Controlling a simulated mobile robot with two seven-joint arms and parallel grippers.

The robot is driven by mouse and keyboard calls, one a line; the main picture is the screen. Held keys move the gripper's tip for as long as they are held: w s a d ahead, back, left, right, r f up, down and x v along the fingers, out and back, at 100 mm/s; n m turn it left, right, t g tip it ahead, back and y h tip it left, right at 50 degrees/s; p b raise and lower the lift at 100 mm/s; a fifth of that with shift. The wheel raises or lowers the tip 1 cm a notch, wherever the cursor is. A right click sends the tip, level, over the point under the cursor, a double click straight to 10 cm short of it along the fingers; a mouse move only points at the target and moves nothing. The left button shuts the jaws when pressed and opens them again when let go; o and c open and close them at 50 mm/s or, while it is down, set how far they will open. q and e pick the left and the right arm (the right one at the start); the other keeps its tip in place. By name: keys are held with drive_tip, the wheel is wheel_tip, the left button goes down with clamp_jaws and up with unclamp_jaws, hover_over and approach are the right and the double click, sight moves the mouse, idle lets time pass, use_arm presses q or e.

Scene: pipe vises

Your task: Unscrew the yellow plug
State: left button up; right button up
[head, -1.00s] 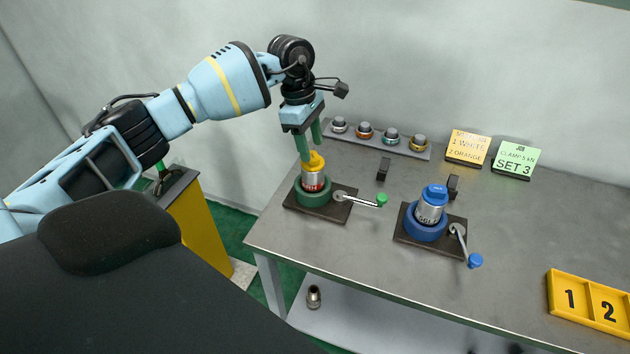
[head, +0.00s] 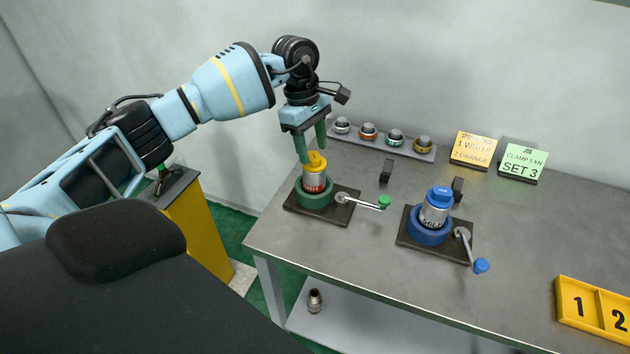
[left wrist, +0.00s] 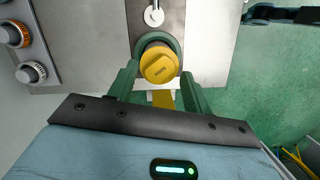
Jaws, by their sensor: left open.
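That piece stands upright in the green vise (head: 313,194) at the table's left. My left gripper (head: 312,154) points down at the plug from above, with its green fingers apart. In the left wrist view the plug (left wrist: 159,63) shows as a round yellow cap just beyond and between the fingertips (left wrist: 158,74). I cannot tell whether the fingers touch it. My right gripper is out of view.
The green vise's crank (head: 365,201) sticks out to the right. A blue vise (head: 429,229) holds a blue-capped pipe (head: 436,206). A rack of caps (head: 384,142) and two signs (head: 473,149) stand behind. A yellow numbered tray (head: 595,306) lies front right. Table between is mostly clear.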

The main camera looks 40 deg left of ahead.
use_arm(q)
drive_tip(key=shift+f, duration=0.55)
drive_tip(key=shift+d, duration=0.25)
